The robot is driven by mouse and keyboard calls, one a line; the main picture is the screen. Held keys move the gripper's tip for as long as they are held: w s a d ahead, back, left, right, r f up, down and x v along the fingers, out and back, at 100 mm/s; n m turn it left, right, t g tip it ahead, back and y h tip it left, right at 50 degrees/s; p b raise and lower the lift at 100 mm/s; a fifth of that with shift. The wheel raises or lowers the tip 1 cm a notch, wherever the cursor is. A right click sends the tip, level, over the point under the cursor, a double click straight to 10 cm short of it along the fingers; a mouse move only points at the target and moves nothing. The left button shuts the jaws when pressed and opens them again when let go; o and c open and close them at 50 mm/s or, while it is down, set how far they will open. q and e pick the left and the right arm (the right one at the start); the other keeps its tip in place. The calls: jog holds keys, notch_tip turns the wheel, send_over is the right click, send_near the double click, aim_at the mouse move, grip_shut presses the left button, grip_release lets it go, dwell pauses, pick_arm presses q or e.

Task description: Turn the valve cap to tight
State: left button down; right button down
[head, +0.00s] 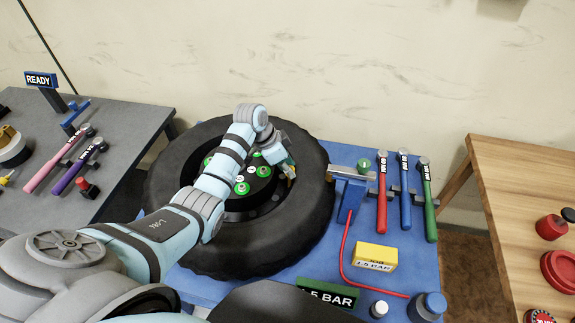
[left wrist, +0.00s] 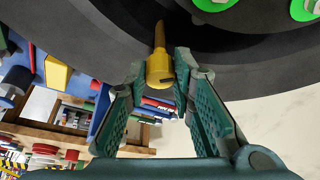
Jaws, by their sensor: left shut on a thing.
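The brass-yellow valve cap (left wrist: 160,68) sits on a thin stem (left wrist: 160,36) that rises beside the wheel's dark rim in the left wrist view. My left gripper (left wrist: 159,76) is shut on the cap, with one finger on each side of it. In the head view my left gripper (head: 287,166) is at the right side of the wheel hub and hides most of the cap. The black tyre (head: 303,218) lies flat on a blue bench. How tight the cap is cannot be told. My right gripper is not in view.
A yellow box (head: 376,256), a red bent rod (head: 344,262) and a green 1.5 BAR sign (head: 327,294) are in front. Side tables stand left (head: 130,122) and right (head: 500,190).

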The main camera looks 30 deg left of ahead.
pick_arm(q)
jog(key=shift+w+a+m+h, duration=0.15)
jog(key=shift+m+h, duration=0.15)
jog(key=shift+m, duration=0.7)
jog(key=m+b, duration=0.1)
jog(key=m+g+b, duration=0.1)
jog(key=shift+w+f+m+h, duration=0.15)
jog(key=shift+m+h, duration=0.15)
jog(key=m+g+b, duration=0.1)
jog(key=m+b, duration=0.2)
jog(key=b, duration=0.1)
jog(key=m+g+b, duration=0.1)
jog(key=m+b, duration=0.2)
jog(key=b, duration=0.2)
jog(key=shift+w+g+b, duration=0.15)
jog(key=shift+g+b, duration=0.15)
jog(key=shift+m+b, duration=0.6)
jog(key=shift+b, duration=0.1)
jog(key=shift+r+g, duration=0.2)
jog(key=shift+g, duration=0.1)
jog(key=c, duration=1.4)
grip_release()
